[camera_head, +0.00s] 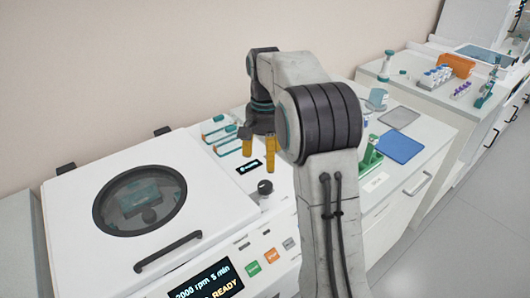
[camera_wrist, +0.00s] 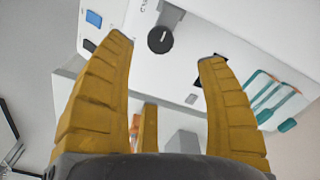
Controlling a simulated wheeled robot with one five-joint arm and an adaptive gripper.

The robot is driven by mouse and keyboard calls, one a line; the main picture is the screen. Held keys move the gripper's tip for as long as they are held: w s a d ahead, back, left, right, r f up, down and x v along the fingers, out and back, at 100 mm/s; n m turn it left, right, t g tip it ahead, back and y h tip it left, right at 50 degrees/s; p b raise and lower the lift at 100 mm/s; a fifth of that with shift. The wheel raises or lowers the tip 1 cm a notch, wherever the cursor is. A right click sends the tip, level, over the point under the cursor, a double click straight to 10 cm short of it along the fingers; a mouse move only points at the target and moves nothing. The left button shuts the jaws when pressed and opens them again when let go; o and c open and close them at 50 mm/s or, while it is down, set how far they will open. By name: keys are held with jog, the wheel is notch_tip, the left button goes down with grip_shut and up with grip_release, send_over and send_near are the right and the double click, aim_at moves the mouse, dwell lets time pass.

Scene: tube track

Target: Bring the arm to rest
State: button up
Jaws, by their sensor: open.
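My gripper (camera_head: 258,150) hangs at the end of my raised, bent arm, above the right part of the white centrifuge (camera_head: 75,215). Its yellow fingers point down and stand apart with nothing between them. In the wrist view my gripper (camera_wrist: 168,55) is also open and empty, with a dark round knob (camera_wrist: 161,40) beyond the fingertips. The same knob (camera_head: 265,187) shows in the head view just below the fingers. The centrifuge lid with its round window is down, and its display (camera_head: 208,283) reads READY.
Several teal-tipped tools (camera_head: 220,135) lie behind the gripper, close to it. To the right, a bench holds a blue mat (camera_head: 400,148), a grey tray (camera_head: 399,117) and a green stand (camera_head: 370,155). Farther right are tube racks and an orange bin (camera_head: 456,65). Open floor lies at the lower right.

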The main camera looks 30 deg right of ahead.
jog(key=shift+r, duration=0.3)
dwell(0.5)
